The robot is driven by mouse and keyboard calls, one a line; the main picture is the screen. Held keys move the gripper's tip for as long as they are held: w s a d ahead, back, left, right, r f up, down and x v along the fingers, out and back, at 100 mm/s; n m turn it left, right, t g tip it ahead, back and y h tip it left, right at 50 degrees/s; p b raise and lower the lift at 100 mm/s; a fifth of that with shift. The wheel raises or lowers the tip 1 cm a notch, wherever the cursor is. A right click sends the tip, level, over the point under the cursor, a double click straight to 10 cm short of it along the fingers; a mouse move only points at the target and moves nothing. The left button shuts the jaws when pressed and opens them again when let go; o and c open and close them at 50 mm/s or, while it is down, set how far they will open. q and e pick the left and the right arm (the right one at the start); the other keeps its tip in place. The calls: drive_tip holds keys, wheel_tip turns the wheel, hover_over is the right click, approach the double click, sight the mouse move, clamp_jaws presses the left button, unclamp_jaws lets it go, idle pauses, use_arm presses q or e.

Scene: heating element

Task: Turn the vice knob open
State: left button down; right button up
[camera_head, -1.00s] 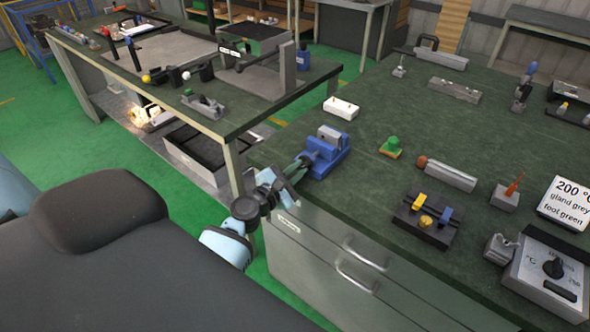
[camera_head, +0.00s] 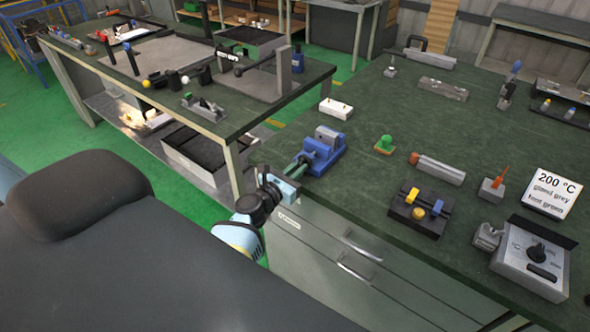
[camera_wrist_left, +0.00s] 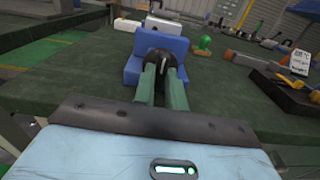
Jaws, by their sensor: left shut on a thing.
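The blue vice (camera_head: 322,150) sits on the near left corner of the green-topped bench, with a grey jaw block on top. Its dark round knob (camera_wrist_left: 159,63) faces my left arm in the left wrist view. My left gripper (camera_wrist_left: 162,75) has its two green fingers on either side of the knob and is shut on it. In the head view the same left gripper (camera_head: 301,163) reaches the vice's near side from over the bench edge. The fingers and my wrist hide most of the knob in the head view. My right gripper is not in view.
A white block (camera_head: 336,108) lies behind the vice. A green piece (camera_head: 384,145), a grey cylinder with an orange end (camera_head: 438,168) and a dark fixture (camera_head: 419,212) stand to its right. Drawers (camera_head: 340,258) lie below the bench edge. A second bench stands left across a gap.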

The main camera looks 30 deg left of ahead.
use_arm(q)
drive_tip(key=shift+n, duration=0.3)
drive_tip(key=c, duration=1.4)
unclamp_jaws()
drive_tip(key=shift+c, duration=0.2)
drive_tip(key=shift+s, duration=0.1)
drive_tip(key=s, duration=0.7)
drive_tip(key=shift+s+a, duration=0.3)
